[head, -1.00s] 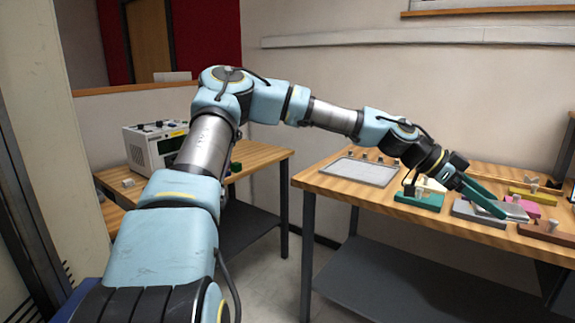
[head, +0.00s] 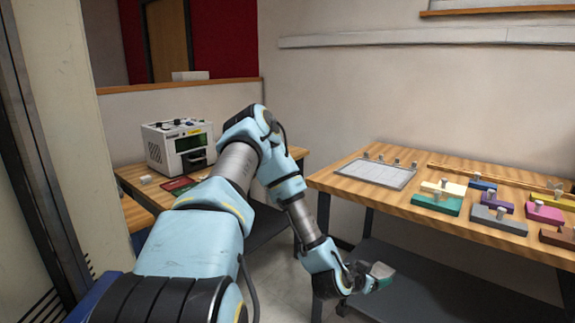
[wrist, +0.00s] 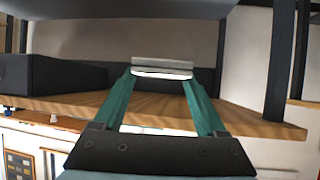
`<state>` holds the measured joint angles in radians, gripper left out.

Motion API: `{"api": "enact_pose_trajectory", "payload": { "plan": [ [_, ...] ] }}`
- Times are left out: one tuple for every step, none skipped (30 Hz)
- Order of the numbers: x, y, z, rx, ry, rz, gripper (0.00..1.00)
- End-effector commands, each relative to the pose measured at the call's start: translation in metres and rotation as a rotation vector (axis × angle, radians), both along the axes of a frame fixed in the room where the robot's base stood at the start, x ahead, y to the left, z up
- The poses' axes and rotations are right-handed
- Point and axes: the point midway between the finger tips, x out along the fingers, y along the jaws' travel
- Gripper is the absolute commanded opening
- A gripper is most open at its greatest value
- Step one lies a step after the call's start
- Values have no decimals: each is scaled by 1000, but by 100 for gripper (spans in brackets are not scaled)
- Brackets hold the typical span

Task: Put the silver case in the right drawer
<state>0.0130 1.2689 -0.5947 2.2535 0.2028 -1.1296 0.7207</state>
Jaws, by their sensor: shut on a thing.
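The silver case (wrist: 162,66) is a thin, pale flat piece across the tips of the two green fingers in the wrist view. My gripper (wrist: 161,75) is shut on it. In the head view my gripper (head: 381,274) hangs low in front of the right table, below its top, with the grey case end showing at its tip. In the wrist view a dark box-like part (wrist: 50,75) sits at left above a wooden surface (wrist: 255,120). I cannot tell whether it is a drawer. No right drawer is clearly seen in the head view.
The right table (head: 345,190) holds a grey tray (head: 375,172), a green block (head: 437,205), a grey block (head: 498,222) and several other coloured blocks with knobs. A dark lower shelf (head: 440,285) lies beneath. A white machine (head: 178,145) stands on the left table.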

Motion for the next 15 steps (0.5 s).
{"api": "enact_pose_trajectory", "payload": {
  "plan": [
    [3,25,-13,5,3,72,17],
    [5,39,-19,5,4,119,17],
    [8,60,-25,5,3,178,17],
    [10,75,-29,5,2,223,17],
    [12,91,-33,5,2,267,17],
    [13,112,-37,4,1,324,17],
    [14,129,-39,5,0,367,17],
    [15,145,-41,5,-1,409,17],
    [15,166,-42,4,-2,462,17],
    [15,183,-42,5,-3,501,17],
    [14,199,-41,5,-3,539,17],
    [13,219,-39,4,-5,587,17],
    [12,234,-37,4,-5,620,17],
    [11,248,-35,3,-5,652,17],
    [8,265,-32,4,-4,690,17]
  ]
}}
